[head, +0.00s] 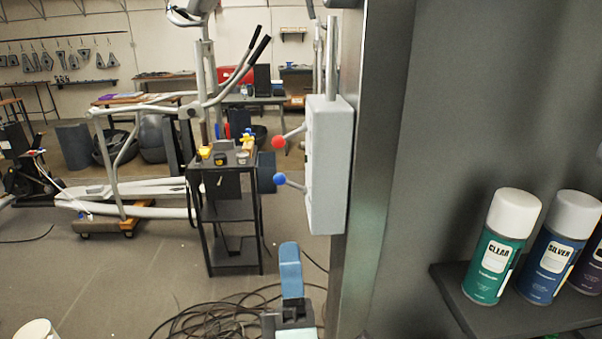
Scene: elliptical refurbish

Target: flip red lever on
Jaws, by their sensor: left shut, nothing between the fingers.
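The red lever (279,142) has a red ball on a pale metal arm. It sticks out to the left from a light grey switch box (329,165) and tilts slightly downward to its ball. A blue-knobbed lever (280,178) sits below it on the same box and tilts up toward its ball. My left gripper (290,270) is at the bottom centre, below the box and both levers, with blue fingers pointing up. It is shut, holds nothing and is apart from the levers. My right gripper is not in view.
The box is mounted on a dark grey post (370,200). Spray cans (503,245) stand on a dark shelf (500,318) at the right. A black cart (228,207) with tools and an elliptical machine (140,190) stand at the left. Cables (215,318) lie on the floor.

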